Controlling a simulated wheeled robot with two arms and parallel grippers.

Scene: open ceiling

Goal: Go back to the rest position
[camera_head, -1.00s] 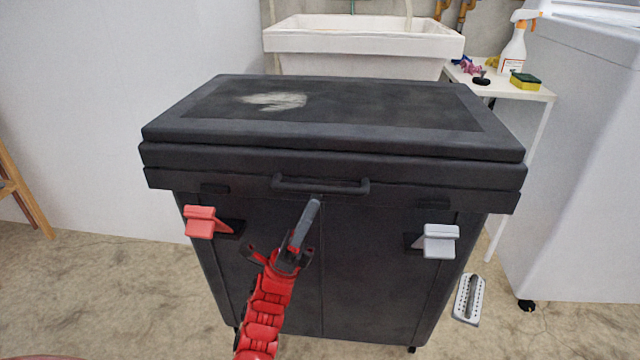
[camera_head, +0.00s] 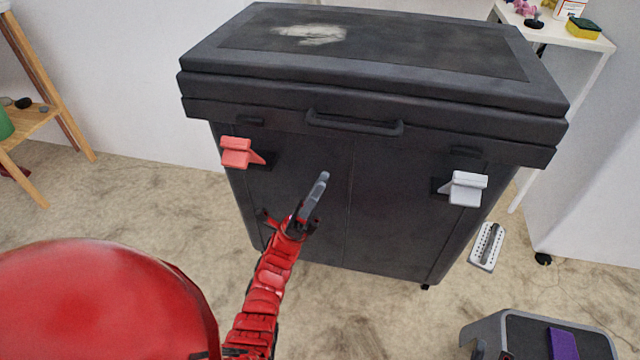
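My red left arm comes up from the bottom of the head view. Its gripper (camera_head: 315,192) has slim grey fingers and points at the front of a large black lidded chest (camera_head: 300,215). The fingertips show below the chest's handle (camera_head: 354,123), apart from it in the picture. The fingers overlap almost edge-on, so I cannot tell whether they are open or shut. I see nothing held in them. The chest's lid (camera_head: 440,50) is down. My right gripper is out of view.
A red latch (camera_head: 238,153) and a white latch (camera_head: 467,188) stick out from the chest's front. A grey stool-like object (camera_head: 490,326) with a purple item (camera_head: 563,345) is at bottom right. A grater-like object (camera_head: 487,246) lies by the chest. A wooden shelf (camera_head: 28,143) stands at left.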

